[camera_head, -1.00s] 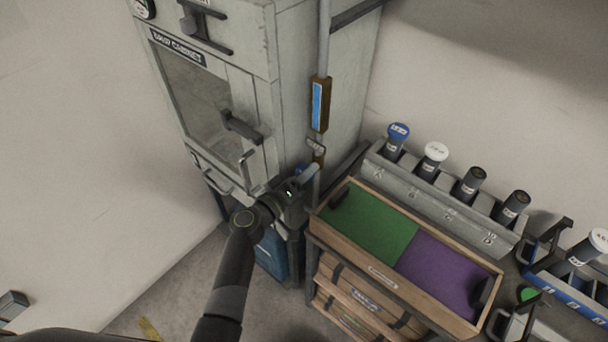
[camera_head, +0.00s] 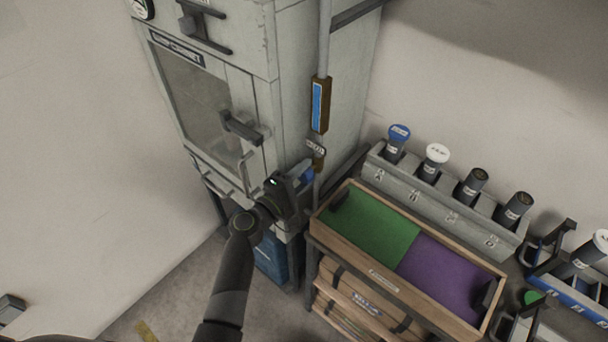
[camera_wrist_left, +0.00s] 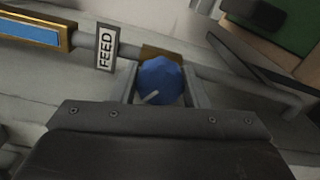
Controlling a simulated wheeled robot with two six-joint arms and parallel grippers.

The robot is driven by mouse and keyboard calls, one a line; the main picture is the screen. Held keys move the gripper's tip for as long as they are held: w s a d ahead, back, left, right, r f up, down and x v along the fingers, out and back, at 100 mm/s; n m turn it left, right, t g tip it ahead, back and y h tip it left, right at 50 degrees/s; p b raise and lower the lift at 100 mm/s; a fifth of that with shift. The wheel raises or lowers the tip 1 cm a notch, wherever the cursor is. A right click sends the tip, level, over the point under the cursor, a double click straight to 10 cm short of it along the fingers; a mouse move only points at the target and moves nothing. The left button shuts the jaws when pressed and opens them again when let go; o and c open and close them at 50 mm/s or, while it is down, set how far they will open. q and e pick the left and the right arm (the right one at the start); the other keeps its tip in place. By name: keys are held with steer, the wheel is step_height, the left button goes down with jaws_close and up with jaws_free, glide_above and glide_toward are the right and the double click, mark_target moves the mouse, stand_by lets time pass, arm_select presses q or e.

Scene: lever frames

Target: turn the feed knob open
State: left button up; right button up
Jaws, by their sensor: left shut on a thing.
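The feed knob is a blue faceted knob (camera_wrist_left: 161,80) with a pale mark on its face. In the head view a bit of the blue knob (camera_head: 307,174) shows low on the pipe (camera_head: 323,45) beside the cabinet. A FEED label (camera_wrist_left: 106,48) stands next to it; in the head view the label (camera_head: 315,150) is just above the knob. My left gripper (camera_head: 301,181) is shut on the knob, one finger on each side, as the left wrist view (camera_wrist_left: 162,88) shows. My right gripper is not in view.
The grey cabinet (camera_head: 240,50) has door handles close to my left wrist. A blue-windowed gauge (camera_head: 320,104) is on the pipe above. A wooden tray (camera_head: 342,228) with green and purple halves and a rack (camera_head: 440,206) of capped cylinders stand to the right.

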arm_select(q)
steer(key=shift+n, duration=0.4)
steer(key=o, duration=0.7)
steer(key=shift+a, duration=0.1)
steer(key=b+v, duration=0.4)
steer(key=v, duration=1.3)
steer(key=shift+s, duration=0.15)
steer(key=shift+a, duration=0.1)
